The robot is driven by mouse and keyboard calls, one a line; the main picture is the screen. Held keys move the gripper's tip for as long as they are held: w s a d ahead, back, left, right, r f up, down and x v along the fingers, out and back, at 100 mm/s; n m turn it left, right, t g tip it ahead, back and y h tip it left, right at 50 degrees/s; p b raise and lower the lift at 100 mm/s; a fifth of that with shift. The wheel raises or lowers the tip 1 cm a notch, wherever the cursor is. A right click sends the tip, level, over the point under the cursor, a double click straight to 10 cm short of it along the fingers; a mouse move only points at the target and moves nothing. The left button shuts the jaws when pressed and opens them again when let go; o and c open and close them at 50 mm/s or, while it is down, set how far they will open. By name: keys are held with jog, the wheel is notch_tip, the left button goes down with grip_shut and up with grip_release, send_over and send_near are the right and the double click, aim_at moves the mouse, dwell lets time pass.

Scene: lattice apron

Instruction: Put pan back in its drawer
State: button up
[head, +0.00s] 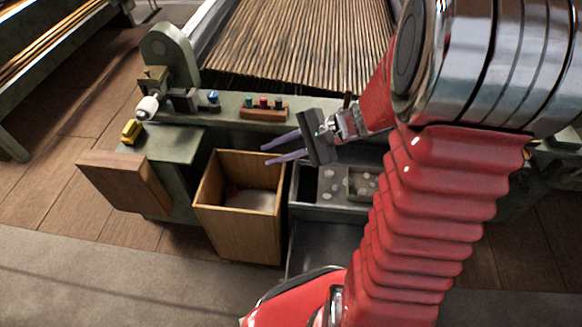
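My gripper (268,154) points left, with its two pale purple fingers apart and nothing visible between them. It is above the rear of a light wooden drawer or bin (242,236), which stands open and has something pale and flat at its bottom. To the right is an open grey metal drawer (325,208) holding several pale round pieces. A small square grey pan-like tray (349,186), with round pieces in it, is in the right part of that drawer. I cannot tell for certain whether this tray is the pan. My arm hides what lies further right.
A brown wooden panel (125,182) sticks out at left, below a green ledge (170,146). A yellow block (131,131) is at the ledge's left end. A wooden rack with colored pegs (264,112) sits on the beam behind. Grey floor (110,270) is clear at front left.

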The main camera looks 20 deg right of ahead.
jog(key=s+a+r+n+g+h, duration=0.3)
jog(key=s+a+r+n+h, duration=0.15)
jog(key=s+n, duration=0.45)
jog(key=s+d+r+n+t+h, duration=0.2)
jog(key=s+r+n+h, duration=0.3)
jog(key=s+r+n, duration=0.1)
jog(key=shift+r+t, duration=0.4)
jog(key=shift+r, duration=0.4)
jog(key=shift+o, duration=1.4)
jog(key=shift+d, duration=0.15)
